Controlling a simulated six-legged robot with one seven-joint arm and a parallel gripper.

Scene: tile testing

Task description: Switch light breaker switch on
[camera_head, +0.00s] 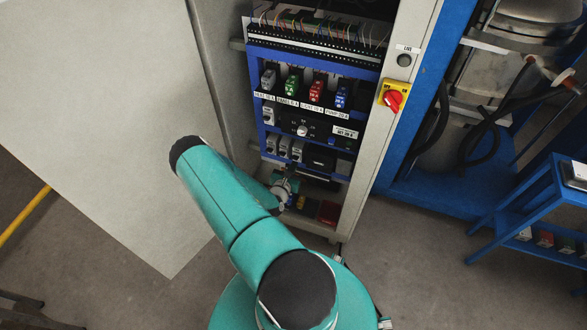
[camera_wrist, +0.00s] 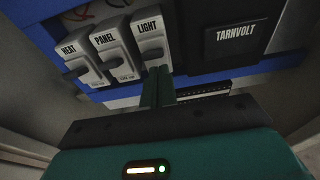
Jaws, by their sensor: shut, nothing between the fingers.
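The light breaker (camera_wrist: 149,36) is the rightmost of three grey breakers in the wrist view, with a white LIGHT label above its dark lever. It also shows in the head view (camera_head: 297,151), small, in the lower row of the open cabinet. My gripper (camera_wrist: 158,82) is shut and empty, its green fingertips just below the light breaker's lower end. I cannot tell whether they touch it. In the head view my gripper is small and partly hidden at the cabinet's lower shelf. Whether the lever stands on or off is unclear.
The panel breaker (camera_wrist: 116,51) and heat breaker (camera_wrist: 81,62) sit close on the left. A dark TARNVOLT box (camera_wrist: 236,38) is on the right. Coloured breakers (camera_head: 315,91) fill the row above. A red-yellow rotary switch (camera_head: 392,98) is on the cabinet's right post.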

